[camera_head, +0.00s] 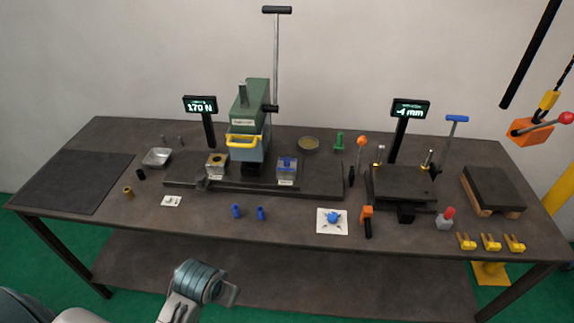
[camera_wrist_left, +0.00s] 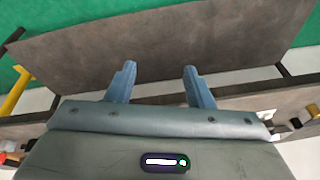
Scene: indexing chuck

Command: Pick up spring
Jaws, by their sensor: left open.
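No part in view is plainly a coil spring at this size. A small round dish (camera_head: 308,143) with yellowish contents stands near the back, right of the green press; I cannot tell what it holds. A short brass-coloured cylinder (camera_head: 128,193) and a small black cylinder (camera_head: 141,174) stand at the left of the table. My left gripper (camera_head: 231,296) is in front of the table, apart from all these parts. In the left wrist view its two blue-grey fingers (camera_wrist_left: 160,82) are spread with nothing between them. My right gripper is not in view.
A green press (camera_head: 248,105) stands on a dark rail behind two blue pins (camera_head: 248,212). A metal tray (camera_head: 157,157) lies at left, a white card (camera_head: 332,222) with a blue part at front. Yellow pieces (camera_head: 491,242) line the right front. The dark mat (camera_head: 75,182) is clear.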

